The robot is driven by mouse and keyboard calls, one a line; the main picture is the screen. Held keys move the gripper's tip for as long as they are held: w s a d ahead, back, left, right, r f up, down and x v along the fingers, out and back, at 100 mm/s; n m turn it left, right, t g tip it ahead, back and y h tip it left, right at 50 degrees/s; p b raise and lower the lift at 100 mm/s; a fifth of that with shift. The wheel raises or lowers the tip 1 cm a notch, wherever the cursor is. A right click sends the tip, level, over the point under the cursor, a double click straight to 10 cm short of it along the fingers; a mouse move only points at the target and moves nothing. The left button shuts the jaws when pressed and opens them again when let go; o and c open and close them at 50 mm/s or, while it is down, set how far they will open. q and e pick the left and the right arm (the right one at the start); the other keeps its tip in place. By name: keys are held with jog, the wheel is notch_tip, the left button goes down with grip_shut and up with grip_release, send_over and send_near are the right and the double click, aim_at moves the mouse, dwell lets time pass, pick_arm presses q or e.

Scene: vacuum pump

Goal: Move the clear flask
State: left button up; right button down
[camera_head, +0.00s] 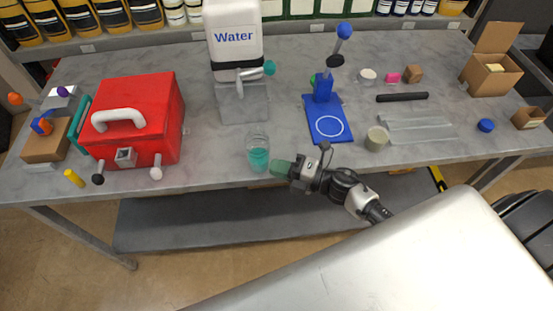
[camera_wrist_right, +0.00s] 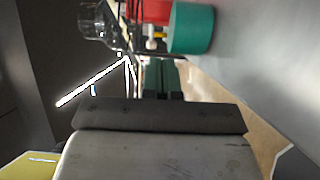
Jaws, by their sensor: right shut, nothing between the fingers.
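The clear flask (camera_head: 258,154) stands upright near the front edge of the grey table, with teal liquid in its lower part. My right gripper (camera_head: 275,165) has green fingers and is just right of the flask, at the front edge. In the right wrist view, which is turned sideways, the flask's clear upper part shows at the top left and its teal liquid (camera_wrist_right: 192,28) at the top. The closed fingers (camera_wrist_right: 160,62) point toward it with nothing between them. The fingers and flask look apart, though the gap is hard to judge. My left gripper is not visible.
A red box (camera_head: 160,110) with a white handle stands left of the flask. A white water container (camera_head: 234,50) on a stand (camera_head: 242,103) is behind it. A blue stand (camera_head: 330,115) and a pale round container (camera_head: 377,139) are to the right.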

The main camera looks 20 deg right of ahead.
jog(key=shift+w, duration=0.65)
jog(key=w+b, duration=0.1)
jog(key=w, duration=0.1)
jog(key=w+b, duration=0.1)
jog(key=w, duration=0.2)
jog(key=w+b, duration=0.1)
jog(key=w, duration=0.2)
jog(key=shift+w+a+f+b, duration=0.2)
jog(key=shift+a+b, duration=0.05)
jog(key=shift+b, duration=0.05)
jog(key=shift+w+r, duration=0.1)
jog(key=shift+w, duration=0.4)
jog(key=shift+r, duration=0.1)
